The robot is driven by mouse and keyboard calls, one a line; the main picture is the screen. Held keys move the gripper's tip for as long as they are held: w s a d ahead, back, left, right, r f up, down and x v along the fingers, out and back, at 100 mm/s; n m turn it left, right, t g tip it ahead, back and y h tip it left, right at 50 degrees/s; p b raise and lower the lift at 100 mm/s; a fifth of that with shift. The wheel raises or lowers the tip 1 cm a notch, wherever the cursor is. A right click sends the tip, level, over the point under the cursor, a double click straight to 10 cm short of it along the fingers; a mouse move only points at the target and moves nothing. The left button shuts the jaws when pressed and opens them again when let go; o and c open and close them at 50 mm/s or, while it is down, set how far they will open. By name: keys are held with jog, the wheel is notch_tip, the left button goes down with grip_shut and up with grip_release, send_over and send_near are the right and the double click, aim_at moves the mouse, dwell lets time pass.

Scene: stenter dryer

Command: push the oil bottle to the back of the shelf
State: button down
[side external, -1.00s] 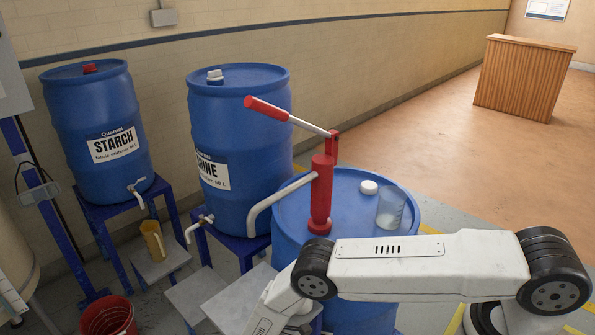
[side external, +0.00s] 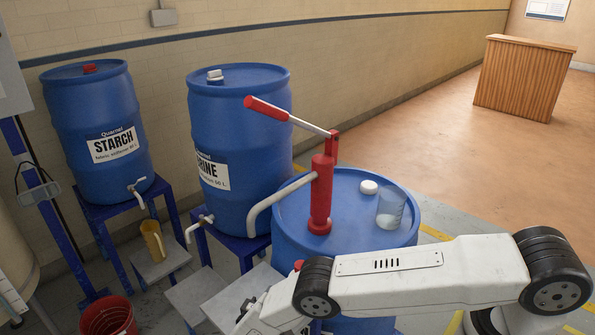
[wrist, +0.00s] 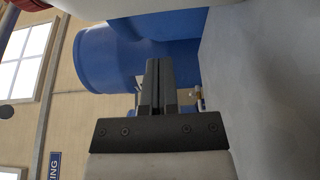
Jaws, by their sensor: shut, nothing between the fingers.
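No bottle shows whole enough for me to name it surely as the oil bottle. In the wrist view a white body (wrist: 160,7) with a red part (wrist: 32,4) crosses the top edge, beyond my fingers. A small red top (side external: 298,265) shows behind my arm in the side view; the arm hides what is under it. My gripper (wrist: 154,64) is shut and empty, with its fingers side by side. A grey flat surface (wrist: 258,85), possibly the shelf top, fills the right of the wrist view. In the side view my gripper is low, near the bottom edge, and only partly visible.
A blue drum with a red hand pump (side external: 322,190) and a clear beaker (side external: 391,207) stands behind my arm. Two blue drums, one labelled STARCH (side external: 100,135), stand on blue stands. Low grey steps (side external: 195,293), a yellow jug (side external: 153,240) and a red bucket (side external: 108,316) are at left.

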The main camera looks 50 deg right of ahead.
jog(key=shift+v, duration=2.25)
jog(key=w+a+r+n+t+y, duration=0.1)
jog(key=w+a+r+t+y, duration=0.2)
jog(key=w+r+t+y, duration=0.6)
jog(key=w+a+r+n+g+y, duration=0.2)
jog(key=w+r+g+y, duration=0.15)
jog(key=r+y, duration=0.45)
jog(key=s+d+r+m+g, duration=0.2)
jog(key=s+d, duration=0.3)
jog(key=s, duration=0.5)
jog(key=s+d+r+m+g, duration=0.2)
jog(key=s+d+r+g, duration=0.2)
jog(key=s, duration=0.7)
jog(key=s+d+r+m+g, duration=0.3)
jog(key=s+d, duration=0.4)
jog(key=s, duration=0.3)
jog(key=shift+s+d+r, duration=0.2)
jog(key=shift+d+r, duration=0.1)
jog(key=shift+d, duration=0.1)
